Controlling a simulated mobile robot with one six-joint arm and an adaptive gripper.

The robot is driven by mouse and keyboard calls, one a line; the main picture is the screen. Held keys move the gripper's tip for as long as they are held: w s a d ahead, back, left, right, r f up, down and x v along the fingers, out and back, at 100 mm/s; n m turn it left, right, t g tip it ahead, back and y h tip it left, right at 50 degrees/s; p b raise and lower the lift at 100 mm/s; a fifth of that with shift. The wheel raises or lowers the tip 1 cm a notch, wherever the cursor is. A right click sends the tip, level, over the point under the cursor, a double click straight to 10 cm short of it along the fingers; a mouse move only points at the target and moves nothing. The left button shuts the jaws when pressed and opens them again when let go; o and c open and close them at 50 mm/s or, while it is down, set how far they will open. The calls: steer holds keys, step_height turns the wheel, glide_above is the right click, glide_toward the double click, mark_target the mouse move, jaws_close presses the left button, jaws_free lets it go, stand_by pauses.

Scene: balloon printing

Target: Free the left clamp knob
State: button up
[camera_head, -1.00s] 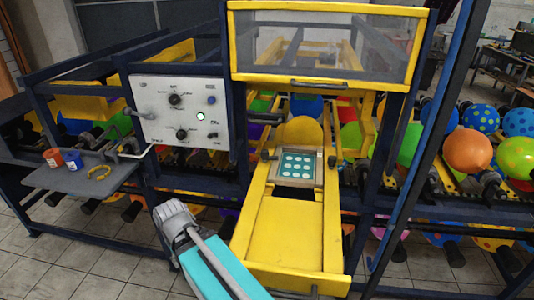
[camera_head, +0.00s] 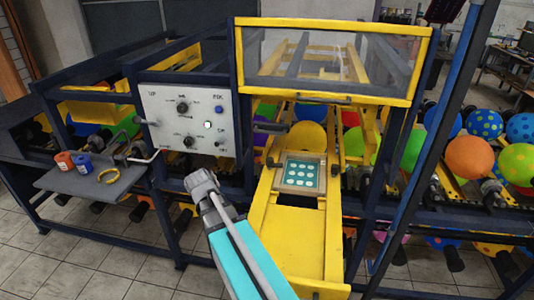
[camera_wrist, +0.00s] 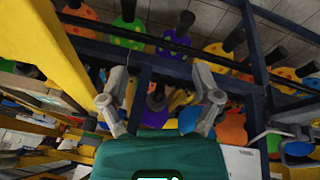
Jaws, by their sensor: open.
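The printing plate (camera_head: 300,174), a teal panel with pale ovals in a light frame, lies on the yellow slide bed (camera_head: 285,235). The left clamp knob is too small and dark beside the plate's left edge to make out clearly. My gripper (camera_head: 200,183) is left of the plate and below the control panel, apart from both. In the wrist view my gripper (camera_wrist: 160,88) has its two grey fingers spread wide with nothing between them.
The control panel (camera_head: 187,121) with knobs and a lit button stands left. A side shelf (camera_head: 95,177) holds an orange cup (camera_head: 65,161), a blue cup (camera_head: 82,163) and a yellow ring (camera_head: 108,176). A clear yellow-framed hood (camera_head: 330,62) hangs above. Dark posts flank the bed.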

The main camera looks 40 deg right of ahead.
mark_target(269, 159)
steer(key=w+d+r+m+h+p, duration=0.2)
steer(key=d+r, duration=0.4)
steer(key=d, duration=0.4)
steer(key=w+d+r+m+h+p, duration=0.3)
steer(key=w+d+r+m+p, duration=0.1)
steer(key=d, duration=0.6)
step_height(269, 159, up, 3)
steer(key=shift+d+r+m+t+p, duration=0.1)
steer(key=shift+d+m+t+p, duration=0.35)
steer(key=shift+m, duration=0.65)
steer(key=shift+w+a, duration=0.1)
steer(key=shift+w, duration=0.05)
steer(key=b+x, duration=0.7)
steer(key=x, duration=0.4)
steer(key=shift+a+b, duration=0.1)
steer(key=shift+b, duration=0.25)
steer(key=shift+b+x, duration=0.95)
steer(key=shift+x, duration=0.55)
steer(key=shift+r, duration=0.15)
steer(key=shift+c, duration=0.2)
